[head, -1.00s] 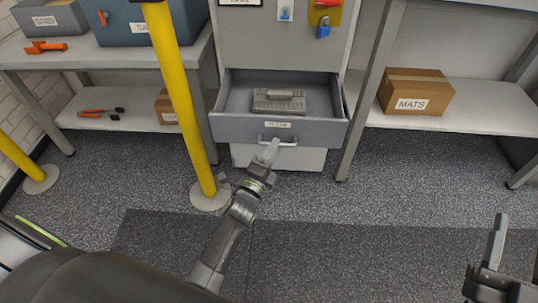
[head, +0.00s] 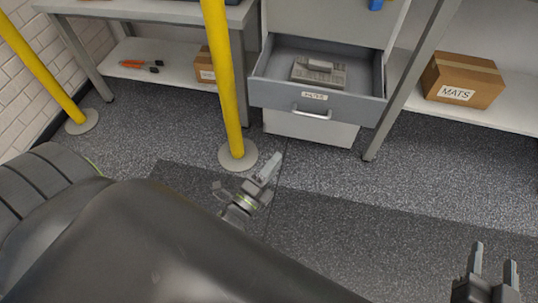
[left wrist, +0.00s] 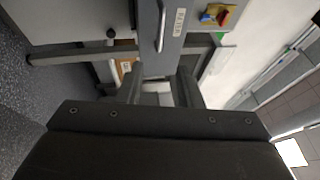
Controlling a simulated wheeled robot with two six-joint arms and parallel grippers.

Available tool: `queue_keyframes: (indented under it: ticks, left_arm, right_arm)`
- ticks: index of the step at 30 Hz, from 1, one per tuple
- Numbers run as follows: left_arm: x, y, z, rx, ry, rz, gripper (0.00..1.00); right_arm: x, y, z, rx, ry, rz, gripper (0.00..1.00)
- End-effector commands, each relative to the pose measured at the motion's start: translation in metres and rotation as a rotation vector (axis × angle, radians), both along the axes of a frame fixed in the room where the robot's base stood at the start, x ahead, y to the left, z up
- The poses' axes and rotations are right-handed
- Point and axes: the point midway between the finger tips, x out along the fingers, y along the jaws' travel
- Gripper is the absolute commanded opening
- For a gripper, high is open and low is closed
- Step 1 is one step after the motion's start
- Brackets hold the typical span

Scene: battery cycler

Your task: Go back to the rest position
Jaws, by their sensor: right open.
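My left gripper (head: 268,168) is below and in front of the open grey drawer (head: 350,107), apart from its handle (head: 312,114). In the left wrist view its two fingers (left wrist: 160,88) stand apart, with no held object clear between them. The drawer's handle also shows in that view (left wrist: 161,25), beside a white label. My right gripper (head: 493,266) is at the lower right, its two fingers apart and empty. A large dark part of my own arm covers the lower left of the head view.
A yellow post (head: 224,80) on a round base (head: 238,155) stands close behind my left gripper. A grey device (head: 318,71) lies in the drawer. A MATS box (head: 462,80) sits on the right shelf. The floor at the right is clear.

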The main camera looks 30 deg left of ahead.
Motion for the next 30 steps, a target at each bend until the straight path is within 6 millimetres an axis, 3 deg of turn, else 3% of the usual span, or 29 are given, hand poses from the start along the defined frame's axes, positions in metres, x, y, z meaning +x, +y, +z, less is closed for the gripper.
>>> queue_keyframes:
  ticks: [6, 24, 26, 30]
  left_arm:
    - [-0.019, 0.002, -0.004, -0.001, 0.0, 0.0, 0.33]
    - [-0.02, 0.003, -0.003, -0.004, 0.001, 0.001, 0.33]
    - [-0.019, 0.007, -0.001, -0.027, 0.007, 0.009, 0.33]
    - [-0.017, 0.033, 0.018, -0.208, 0.047, 0.063, 0.33]
  right_arm:
    - [-0.002, 0.0, -0.005, 0.007, 0.027, 0.001, 0.49]
    - [-0.002, 0.0, -0.005, 0.008, 0.03, 0.001, 0.49]
    - [-0.002, 0.0, -0.005, 0.007, 0.029, 0.0, 0.49]
    - [-0.002, 0.0, -0.005, 0.007, 0.029, 0.001, 0.49]
